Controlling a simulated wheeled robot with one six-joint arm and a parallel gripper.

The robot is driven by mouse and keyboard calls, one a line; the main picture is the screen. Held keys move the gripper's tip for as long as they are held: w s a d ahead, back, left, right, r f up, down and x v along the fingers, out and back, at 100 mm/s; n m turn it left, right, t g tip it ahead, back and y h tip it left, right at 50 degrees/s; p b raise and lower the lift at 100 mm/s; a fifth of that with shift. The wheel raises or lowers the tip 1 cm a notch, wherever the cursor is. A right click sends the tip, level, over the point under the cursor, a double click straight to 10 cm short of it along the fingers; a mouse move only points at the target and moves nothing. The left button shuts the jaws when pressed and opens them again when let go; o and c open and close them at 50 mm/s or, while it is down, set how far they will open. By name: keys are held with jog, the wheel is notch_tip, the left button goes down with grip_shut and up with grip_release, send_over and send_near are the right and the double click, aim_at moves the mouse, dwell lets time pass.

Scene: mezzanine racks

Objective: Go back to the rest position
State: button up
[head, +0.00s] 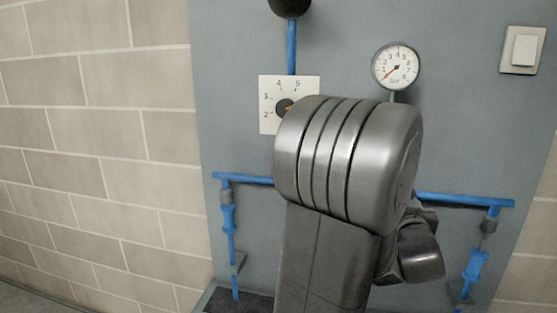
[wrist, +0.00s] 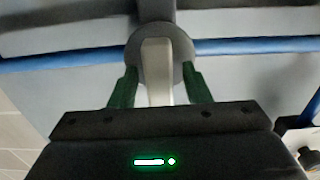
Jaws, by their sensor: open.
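My gripper (wrist: 160,70) shows in the wrist view with its two green fingers apart. A pale lever handle (wrist: 156,85) on a round grey hub (wrist: 179,42) appears between the fingers, with a visible gap on each side. I cannot tell how deep the handle sits between them. In the head view my grey arm stands in front of the panel and hides my gripper and this handle.
A grey-blue panel (head: 460,130) carries blue pipes (head: 465,200), a pressure gauge (head: 397,67), a numbered dial plate (head: 270,118) partly behind my arm, and a white switch (head: 524,49). A brick wall (head: 90,130) is at left.

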jog(key=shift+s, duration=0.1)
jog(key=v, duration=1.3)
jog(key=x, duration=1.3)
jog(key=shift+a, duration=0.1)
jog(key=shift+r+p, duration=0.2)
jog(key=shift+p, duration=0.4)
jog(key=shift+m+p, duration=0.9)
jog(key=shift+m, duration=0.1)
jog(key=m+p, duration=0.1)
jog(key=p, duration=0.1)
jog(key=m+p, duration=0.3)
jog(key=p, duration=0.1)
jog(key=shift+d, duration=0.25)
jog(key=b+v, duration=0.2)
jog(key=v, duration=1.1)
jog(key=shift+s+f, duration=0.25)
jog(key=shift+f, duration=0.05)
